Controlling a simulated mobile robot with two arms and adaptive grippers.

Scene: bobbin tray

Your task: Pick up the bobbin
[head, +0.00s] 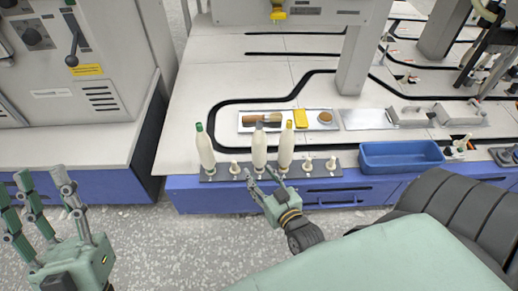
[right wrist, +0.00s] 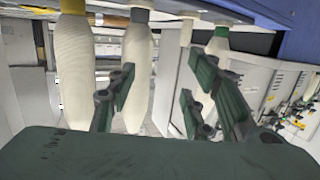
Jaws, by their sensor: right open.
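Three cream bobbins stand upright on a dark peg tray (head: 222,178): a green-tipped one (head: 206,150) at left, a grey-tipped one (head: 259,152) in the middle and a yellow-tipped one (head: 286,150) beside it. My right gripper (head: 265,178) is open just in front of the middle bobbin's base. In the right wrist view, seen upside down, the grey-marked bobbin (right wrist: 137,70) shows beyond the open right fingers (right wrist: 158,95); contact cannot be told. The yellow-marked bobbin (right wrist: 74,70) is at left there, the green-marked one (right wrist: 220,65) at right. My left gripper (head: 42,188) is open and empty at far left.
Short empty pegs (head: 308,165) stand on the tray's right part. A blue bin (head: 400,157) is right of it. Behind lies a metal plate (head: 245,128) with a brown roll (head: 262,117) and a yellow block (head: 301,118). A grey machine (head: 95,60) stands at left.

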